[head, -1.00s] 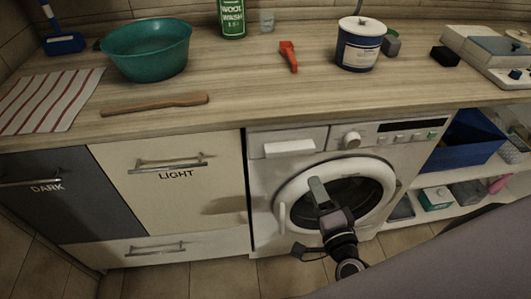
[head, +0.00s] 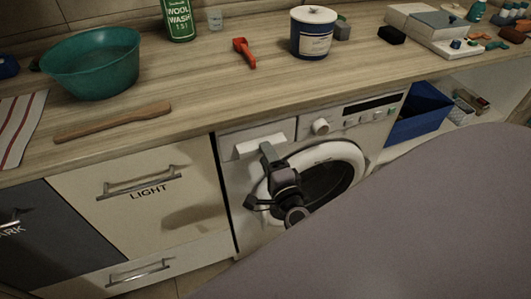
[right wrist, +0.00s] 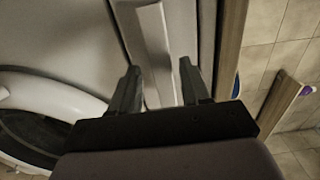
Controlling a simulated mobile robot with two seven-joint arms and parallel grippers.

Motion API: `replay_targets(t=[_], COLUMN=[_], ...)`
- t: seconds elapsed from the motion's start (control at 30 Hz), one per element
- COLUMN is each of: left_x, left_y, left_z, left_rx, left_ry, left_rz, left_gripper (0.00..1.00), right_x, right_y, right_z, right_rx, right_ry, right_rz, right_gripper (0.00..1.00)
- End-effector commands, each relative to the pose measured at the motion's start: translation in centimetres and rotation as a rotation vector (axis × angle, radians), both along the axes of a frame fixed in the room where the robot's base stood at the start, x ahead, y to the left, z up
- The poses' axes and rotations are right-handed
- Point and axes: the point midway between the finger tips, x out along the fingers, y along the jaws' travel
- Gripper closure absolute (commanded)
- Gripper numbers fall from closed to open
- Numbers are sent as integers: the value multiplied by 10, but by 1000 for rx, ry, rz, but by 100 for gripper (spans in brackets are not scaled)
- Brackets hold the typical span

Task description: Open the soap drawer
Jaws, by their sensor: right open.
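The soap drawer (head: 234,141) is the pale panel at the upper left of the washing machine's front, with a white bar handle (head: 250,146). The drawer front looks flush with the machine. My right gripper (head: 267,150) is open and empty at the right part of this handle, in front of the machine. In the right wrist view the handle (right wrist: 155,42) runs lengthwise between the two spread fingers of the gripper (right wrist: 160,78), with a gap visible on each side. The gripper hides part of the handle in the head view. My left gripper is not in view.
The round washer door (head: 345,153) is below and right of the drawer, behind my right wrist. The dial (head: 320,127) is right of the drawer. The worktop (head: 190,90) overhangs above, holding a teal basin (head: 90,65), red tool (head: 244,52) and tub (head: 312,35).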

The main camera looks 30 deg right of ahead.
Motion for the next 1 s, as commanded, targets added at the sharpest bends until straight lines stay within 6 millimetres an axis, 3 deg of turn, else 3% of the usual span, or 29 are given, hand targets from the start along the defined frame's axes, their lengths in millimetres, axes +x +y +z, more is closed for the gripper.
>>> replay_targets(t=[0.2, 0.47, 0.6, 0.63, 1.0], left_x=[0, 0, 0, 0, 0], left_y=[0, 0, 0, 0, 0], left_z=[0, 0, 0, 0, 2], left_rx=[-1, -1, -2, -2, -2], left_ry=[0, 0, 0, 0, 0], left_rz=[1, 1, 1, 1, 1], left_gripper=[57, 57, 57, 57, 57], right_x=[12, 13, 13, 13, 4], right_y=[-3, -3, -3, -3, -1], right_z=[0, 0, 0, 0, -2], right_rx=[-1, -1, -1, -1, 1], right_ry=[1, 1, 1, 1, 7], right_rz=[1, 1, 1, 1, 2], right_gripper=[53, 53, 96, 100, 100])
